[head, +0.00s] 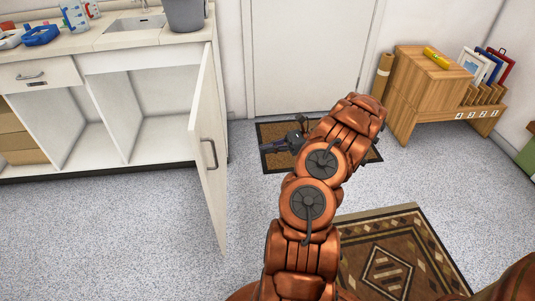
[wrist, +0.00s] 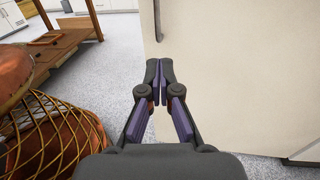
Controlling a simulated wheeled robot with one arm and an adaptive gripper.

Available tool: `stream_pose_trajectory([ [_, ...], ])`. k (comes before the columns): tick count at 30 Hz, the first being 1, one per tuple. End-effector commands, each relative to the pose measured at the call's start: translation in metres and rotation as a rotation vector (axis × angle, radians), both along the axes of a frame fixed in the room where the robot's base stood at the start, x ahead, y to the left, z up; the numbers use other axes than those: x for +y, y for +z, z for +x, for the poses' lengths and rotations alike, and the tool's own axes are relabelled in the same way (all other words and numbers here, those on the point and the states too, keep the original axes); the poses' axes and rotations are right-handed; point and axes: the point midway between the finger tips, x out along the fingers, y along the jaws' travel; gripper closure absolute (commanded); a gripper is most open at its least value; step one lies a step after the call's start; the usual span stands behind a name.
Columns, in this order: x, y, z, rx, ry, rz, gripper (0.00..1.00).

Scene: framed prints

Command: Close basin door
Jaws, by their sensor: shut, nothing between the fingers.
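The basin door (head: 208,150) stands wide open from the right side of the basin cabinet (head: 130,62), showing the empty space inside. Its dark handle (head: 208,153) is on the face toward my arm. My gripper (head: 268,147) is to the right of the door, over the doormat, and points left toward it, apart from it in the head view. In the wrist view the fingers (wrist: 159,70) are together and empty, in front of the pale door face (wrist: 240,75). The handle (wrist: 157,20) shows above the fingertips. Contact with the door cannot be told.
The sink (head: 135,24) and a grey bucket (head: 184,14) are on the counter above. A dark doormat (head: 275,160) lies before the room door. A wooden stand with framed prints (head: 430,85) is at the right. Speckled floor left of the door is clear.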

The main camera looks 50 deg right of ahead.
Motion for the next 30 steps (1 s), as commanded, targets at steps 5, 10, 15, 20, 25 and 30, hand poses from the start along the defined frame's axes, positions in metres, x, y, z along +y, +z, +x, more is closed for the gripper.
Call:
stream_pose_trajectory([
  [5, 0.006, -0.004, 0.004, -0.005, 0.002, 0.0, 1.0],
  [10, 0.013, -0.004, 0.007, -0.01, 0.004, 0.007, 1.0],
  [15, 0.022, -0.004, 0.011, -0.013, 0.005, 0.01, 1.0],
  [20, 0.034, -0.004, 0.017, -0.013, 0.008, 0.013, 1.0],
  [25, 0.048, -0.004, 0.027, -0.013, 0.006, 0.012, 1.0],
  [30, 0.068, -0.004, 0.038, -0.013, 0.009, 0.013, 1.0],
])
